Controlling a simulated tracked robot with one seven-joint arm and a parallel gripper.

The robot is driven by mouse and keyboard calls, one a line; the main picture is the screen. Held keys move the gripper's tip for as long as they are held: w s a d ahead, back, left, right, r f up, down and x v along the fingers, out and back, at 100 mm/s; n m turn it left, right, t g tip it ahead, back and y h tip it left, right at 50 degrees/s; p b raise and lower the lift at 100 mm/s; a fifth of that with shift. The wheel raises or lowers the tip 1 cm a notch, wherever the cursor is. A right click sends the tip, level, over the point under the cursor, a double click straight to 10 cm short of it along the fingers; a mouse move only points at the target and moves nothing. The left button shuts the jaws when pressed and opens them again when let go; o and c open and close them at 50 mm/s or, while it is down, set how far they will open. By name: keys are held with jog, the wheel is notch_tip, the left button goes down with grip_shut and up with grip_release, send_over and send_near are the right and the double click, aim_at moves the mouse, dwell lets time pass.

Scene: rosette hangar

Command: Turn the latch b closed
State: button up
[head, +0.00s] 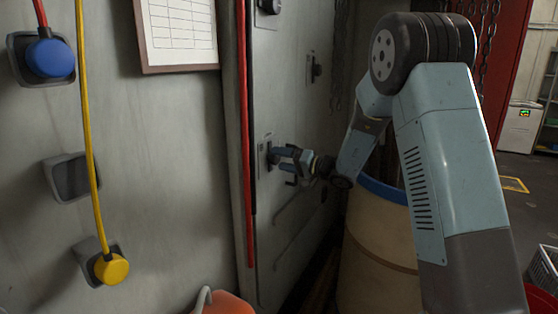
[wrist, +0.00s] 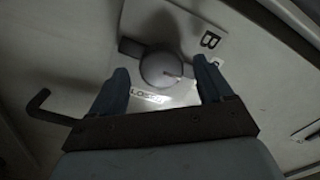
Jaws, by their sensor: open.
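Latch b is a round grey knob (wrist: 161,71) with a dark bar at its left, on a light plate (wrist: 208,42) marked "B" in the wrist view. A small label with partly readable lettering (wrist: 148,97) lies just below the knob. My gripper (wrist: 160,66) is open, with one blue finger on each side of the knob. Small gaps seem to show between the fingers and the knob; I cannot tell whether either touches. In the head view my gripper (head: 282,158) is up against the grey panel (head: 290,105) and hides most of the latch.
Another latch (head: 316,69) sits higher on the panel, and one more (head: 270,6) at the top. A red pipe (head: 244,150) runs left of the panel; a barrel (head: 375,235) stands below my arm.

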jog(key=shift+x, duration=0.8)
jog(key=c, duration=1)
